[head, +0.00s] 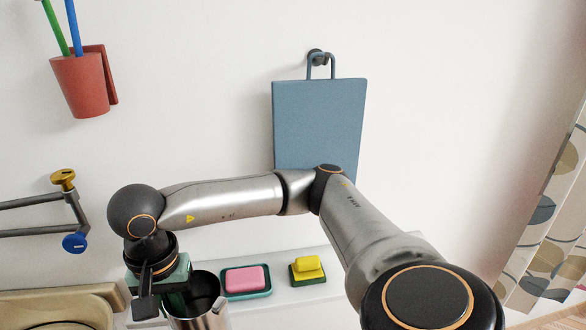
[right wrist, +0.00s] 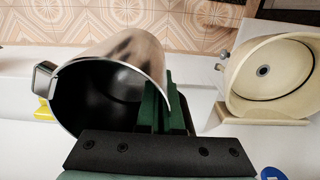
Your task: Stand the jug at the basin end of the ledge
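The metal jug (head: 212,316) with a dark inside is at the bottom of the head view, left of the soap dish. In the right wrist view the jug (right wrist: 140,58) has its open mouth towards the camera and its handle (right wrist: 44,78) at the left. My right gripper (head: 168,290) is shut on the jug's wall at the rim; its green fingers (right wrist: 166,108) are on either side of the wall. The cream basin (right wrist: 270,72) lies to the right there. I cannot tell whether the jug's base touches the white ledge (head: 285,302). My left gripper is out of view.
A pink soap in a green dish (head: 247,295) and a yellow-green sponge (head: 307,270) sit on the ledge right of the jug. A wall tap with a blue knob (head: 75,243) is at the left. A blue board (head: 318,125) and red cup (head: 80,85) hang above.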

